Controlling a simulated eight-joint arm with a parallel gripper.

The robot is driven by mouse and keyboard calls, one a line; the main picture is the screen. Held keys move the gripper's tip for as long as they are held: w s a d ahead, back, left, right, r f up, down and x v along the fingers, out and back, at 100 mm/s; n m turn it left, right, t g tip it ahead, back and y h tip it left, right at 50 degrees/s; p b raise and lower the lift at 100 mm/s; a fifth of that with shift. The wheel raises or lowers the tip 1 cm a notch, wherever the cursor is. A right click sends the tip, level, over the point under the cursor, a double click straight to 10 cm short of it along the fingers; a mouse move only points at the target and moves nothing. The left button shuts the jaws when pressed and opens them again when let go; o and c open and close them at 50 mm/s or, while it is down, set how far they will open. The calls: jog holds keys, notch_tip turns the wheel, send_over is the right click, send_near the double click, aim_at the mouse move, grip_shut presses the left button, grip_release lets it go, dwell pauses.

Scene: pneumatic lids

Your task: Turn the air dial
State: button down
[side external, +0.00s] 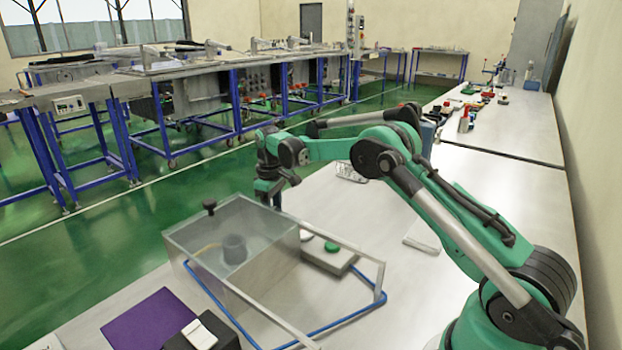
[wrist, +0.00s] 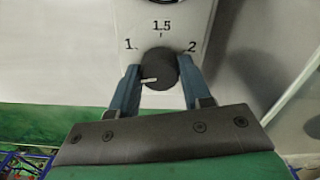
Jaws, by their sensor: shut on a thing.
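The air dial (wrist: 160,66) is a dark round knob on a pale panel (wrist: 118,22) in the wrist view. The panel is marked 1, 1.5 and 2 around the knob. A white pointer line on the knob points left, below the mark 1. My gripper (wrist: 158,78) has one blue finger on each side of the knob and is shut on it. In the side view my gripper (side external: 272,192) points down just behind the clear-walled box (side external: 190,245). The dial cannot be made out in that view.
The clear box holds a dark cylinder (side external: 234,249). A blue-and-grey frame (side external: 345,317) lies in front of it. A grey block with a green button (side external: 331,246) stands to its right. A purple mat (side external: 150,320) and a black block (side external: 178,341) lie at the front. The right of the table is mostly clear.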

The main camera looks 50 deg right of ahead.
jog(key=n, duration=0.4)
jog(key=shift+n, duration=0.3)
jog(key=n, duration=0.3)
jog(key=shift+n, duration=0.4)
jog(key=n, duration=0.7)
jog(key=shift+c, duration=2)
grip_release()
jog(key=shift+r, duration=2.85)
